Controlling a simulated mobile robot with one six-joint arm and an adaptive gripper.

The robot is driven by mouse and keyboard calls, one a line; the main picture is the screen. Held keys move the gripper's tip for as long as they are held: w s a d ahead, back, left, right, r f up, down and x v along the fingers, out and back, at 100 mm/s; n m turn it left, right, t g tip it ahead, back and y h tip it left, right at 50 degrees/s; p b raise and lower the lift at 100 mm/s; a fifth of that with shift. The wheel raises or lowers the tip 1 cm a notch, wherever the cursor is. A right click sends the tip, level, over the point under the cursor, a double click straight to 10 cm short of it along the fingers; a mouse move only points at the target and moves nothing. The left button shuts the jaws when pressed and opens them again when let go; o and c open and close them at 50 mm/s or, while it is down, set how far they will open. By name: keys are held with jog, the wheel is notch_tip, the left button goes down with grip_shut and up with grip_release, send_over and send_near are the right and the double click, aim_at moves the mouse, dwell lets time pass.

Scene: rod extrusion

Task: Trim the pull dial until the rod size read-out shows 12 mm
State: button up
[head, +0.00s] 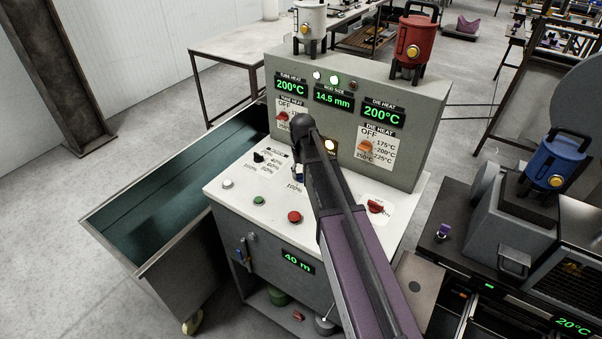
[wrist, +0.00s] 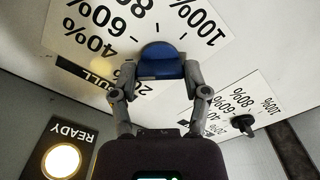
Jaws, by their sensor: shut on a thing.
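The pull dial is a blue knob (wrist: 160,61) on a white scale of percent marks, with a partly covered PULL label, in the wrist view. My gripper (wrist: 163,72) is shut on the blue knob, one finger on each side. Which mark the dial points to is hard to tell. In the head view my arm hides most of the dial, and my gripper is mostly hidden behind it too. The rod size read-out (head: 334,98) on the upright panel shows 14.5 mm in green.
A black dial (head: 258,157) with its own percent scale sits left of my arm. Green (head: 259,201) and red (head: 294,217) buttons are nearer the front. Both heat read-outs show 200°C. A lit READY lamp (wrist: 62,160) is close by. A red rotary switch (head: 375,206) stands right.

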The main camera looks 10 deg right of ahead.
jog(key=m, duration=0.8)
jog(key=shift+m, duration=0.3)
dwell(0.4)
jog(key=o, duration=1.2)
jog(key=shift+c, duration=0.2)
jog(key=shift+r, duration=0.1)
